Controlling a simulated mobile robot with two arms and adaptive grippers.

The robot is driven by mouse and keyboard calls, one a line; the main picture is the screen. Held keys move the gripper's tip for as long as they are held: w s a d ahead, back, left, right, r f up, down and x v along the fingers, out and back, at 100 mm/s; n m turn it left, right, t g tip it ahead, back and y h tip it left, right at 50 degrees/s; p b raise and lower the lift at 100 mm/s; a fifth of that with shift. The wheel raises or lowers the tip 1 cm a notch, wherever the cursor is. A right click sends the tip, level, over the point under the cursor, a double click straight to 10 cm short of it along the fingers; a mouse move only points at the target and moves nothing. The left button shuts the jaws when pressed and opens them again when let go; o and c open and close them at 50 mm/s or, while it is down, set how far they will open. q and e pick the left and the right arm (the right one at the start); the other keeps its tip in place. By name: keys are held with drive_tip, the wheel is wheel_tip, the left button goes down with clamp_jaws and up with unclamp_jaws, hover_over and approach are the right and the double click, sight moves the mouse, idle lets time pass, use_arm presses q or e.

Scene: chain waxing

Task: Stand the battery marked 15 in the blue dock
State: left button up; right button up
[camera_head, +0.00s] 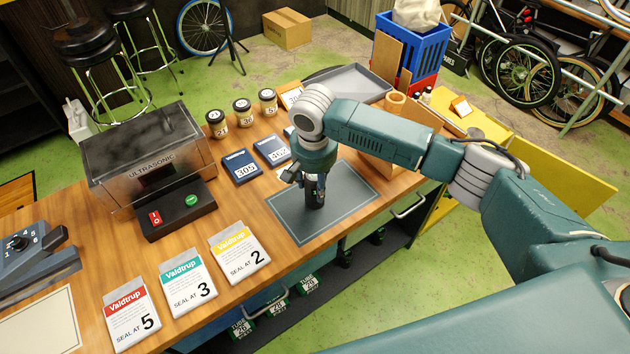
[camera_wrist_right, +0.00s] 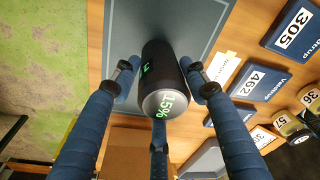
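The battery (camera_wrist_right: 165,95) is a black cylinder with a silver end reading "15%" in green. It stands roughly upright over the grey-blue mat (camera_head: 285,213). My right gripper (camera_head: 309,180) is above the mat with its fingers around the battery. In the right wrist view, the fingers of this gripper (camera_wrist_right: 160,75) flank the battery closely. I cannot tell whether both fingertips press on it. The battery's lower end is hard to see, so contact with the mat is unclear. I cannot make out a blue dock with certainty. My left gripper is not in view.
Blue boxes marked 305 (camera_head: 240,166) and 462 (camera_head: 272,150) lie behind the mat. Several lidded jars (camera_head: 243,112) stand farther back. The ultrasonic cleaner (camera_head: 145,160) and seal packets (camera_head: 187,283) are to the left. A grey tray (camera_head: 350,82) lies at the back.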

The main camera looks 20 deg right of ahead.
drive_tip(key=o, duration=0.3)
